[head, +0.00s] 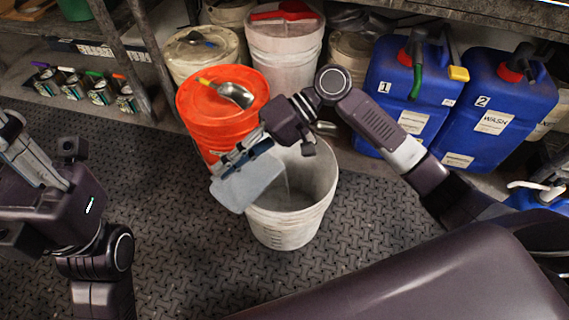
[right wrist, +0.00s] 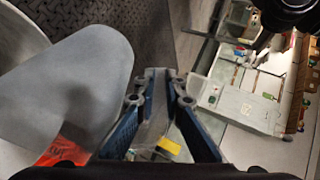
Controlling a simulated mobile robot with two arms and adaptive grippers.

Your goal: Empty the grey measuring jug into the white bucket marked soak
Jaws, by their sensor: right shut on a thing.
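The grey measuring jug (head: 246,184) is tipped over the left rim of an open white bucket (head: 288,226) on the floor. A faint pale streak, perhaps liquid, runs down inside the bucket by the jug's right side. I cannot read a soak mark on the bucket. My right gripper (head: 243,157) is shut on the jug, above the bucket's left side. In the right wrist view the jug (right wrist: 72,88) fills the left, beside the fingers (right wrist: 158,108); the held part is hard to make out. My left gripper (head: 30,155) is at the left edge, away from the bucket.
An orange bucket (head: 205,112) with a scoop (head: 235,94) on its lid stands close behind the jug. Lidded white buckets (head: 284,45) and blue canisters (head: 405,85), (head: 510,95) line the back. Small cans (head: 75,85) stand at left. The floor at front left is clear.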

